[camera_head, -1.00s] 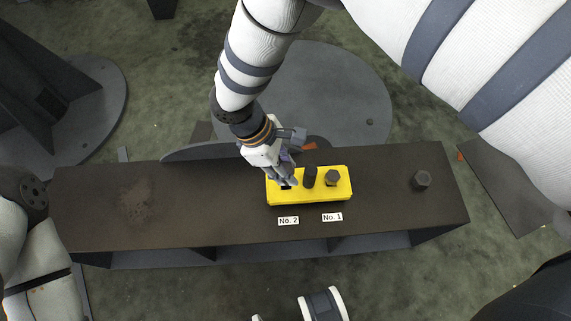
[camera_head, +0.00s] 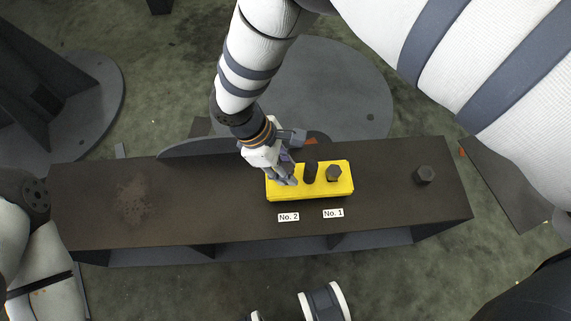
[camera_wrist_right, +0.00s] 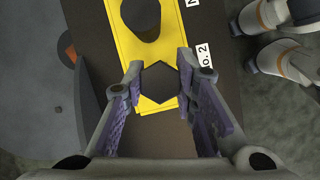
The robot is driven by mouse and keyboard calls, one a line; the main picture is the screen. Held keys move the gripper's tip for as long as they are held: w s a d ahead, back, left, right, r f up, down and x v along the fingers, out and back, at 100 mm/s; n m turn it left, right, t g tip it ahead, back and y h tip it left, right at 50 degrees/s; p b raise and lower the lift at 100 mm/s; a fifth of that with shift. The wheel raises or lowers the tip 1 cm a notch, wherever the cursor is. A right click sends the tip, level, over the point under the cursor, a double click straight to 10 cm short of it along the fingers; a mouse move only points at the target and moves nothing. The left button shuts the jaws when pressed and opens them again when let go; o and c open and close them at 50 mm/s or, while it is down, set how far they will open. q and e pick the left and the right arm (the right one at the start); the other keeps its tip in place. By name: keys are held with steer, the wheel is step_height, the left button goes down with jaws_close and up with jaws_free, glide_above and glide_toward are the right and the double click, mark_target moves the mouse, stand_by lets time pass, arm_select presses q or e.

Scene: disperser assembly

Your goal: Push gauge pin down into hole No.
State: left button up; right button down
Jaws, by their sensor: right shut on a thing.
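The yellow block (camera_head: 311,191) lies on the dark bench. The labels No. 2 (camera_head: 288,217) and No. 1 (camera_head: 333,213) are in front of it. My right gripper (camera_head: 286,181) is low over the block's left end, behind the No. 2 label. In the right wrist view its fingers are on both sides of a dark hex-headed gauge pin (camera_wrist_right: 160,85) and are shut on it. The pin's lower part and the hole under it are hidden. My left gripper is out of view.
A loose hex piece (camera_head: 425,174) stands on the bench (camera_head: 200,205) at the far right. The bench's left part is clear apart from a rusty patch (camera_head: 134,199). A round grey plate (camera_head: 340,85) lies on the floor behind the bench.

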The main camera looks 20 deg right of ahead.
steer(key=shift+f+b, duration=1)
steer(key=shift+f, duration=0.5)
steer(key=c, duration=1.2)
jaws_free()
steer(key=v, duration=1.2)
steer(key=shift+w, duration=0.1)
